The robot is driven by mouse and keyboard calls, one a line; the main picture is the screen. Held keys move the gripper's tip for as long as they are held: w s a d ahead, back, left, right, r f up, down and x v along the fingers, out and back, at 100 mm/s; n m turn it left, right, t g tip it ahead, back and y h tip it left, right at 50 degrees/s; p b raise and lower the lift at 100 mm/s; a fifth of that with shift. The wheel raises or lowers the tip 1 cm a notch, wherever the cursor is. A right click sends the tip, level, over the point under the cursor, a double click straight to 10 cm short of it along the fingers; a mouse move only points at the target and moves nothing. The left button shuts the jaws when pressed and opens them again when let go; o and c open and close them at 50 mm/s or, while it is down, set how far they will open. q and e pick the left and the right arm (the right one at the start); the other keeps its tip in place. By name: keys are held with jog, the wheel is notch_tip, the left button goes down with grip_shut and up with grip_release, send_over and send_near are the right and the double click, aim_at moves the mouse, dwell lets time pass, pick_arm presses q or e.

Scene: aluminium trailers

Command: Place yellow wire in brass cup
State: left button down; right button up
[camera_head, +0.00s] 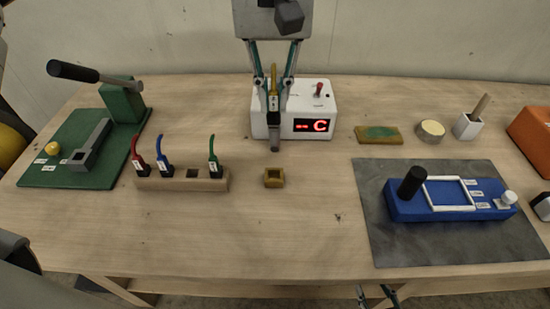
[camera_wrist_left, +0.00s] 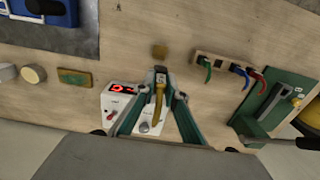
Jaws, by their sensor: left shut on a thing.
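The yellow wire (camera_head: 273,74) is upright between the fingers of my left gripper (camera_head: 273,100), which is shut on it. Its labelled dark lower end points down in front of the white box. The wire also shows in the left wrist view (camera_wrist_left: 159,98). The brass cup (camera_head: 274,178) is a small square yellow-brown block with a hollow top, on the table below and nearer than the wire's end. It shows just beyond the wire tip in the left wrist view (camera_wrist_left: 160,51). The wire and cup are apart. My right gripper (camera_head: 376,294) shows only its fingertips at the bottom edge, spread apart.
A wooden rack (camera_head: 182,180) left of the cup holds red, blue and green wires and has one empty slot. A white box (camera_head: 262,122) with a red display stands behind. A green press (camera_head: 122,101) is at left; a blue fixture (camera_head: 445,207) lies on a grey mat (camera_head: 400,248) at right.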

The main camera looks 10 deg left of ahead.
aim_at(274, 129)
pick_arm(q)
notch_tip(274, 129, down, 15)
jog(key=shift+w+f+b, duration=0.1)
jog(key=shift+b, duration=0.2)
dwell(0.3)
jog(key=shift+f, duration=0.1)
jog(key=c, duration=2)
grip_release()
jog(key=shift+c, duration=0.2)
notch_tip(274, 129, up, 12)
jog(key=shift+r, duration=0.2)
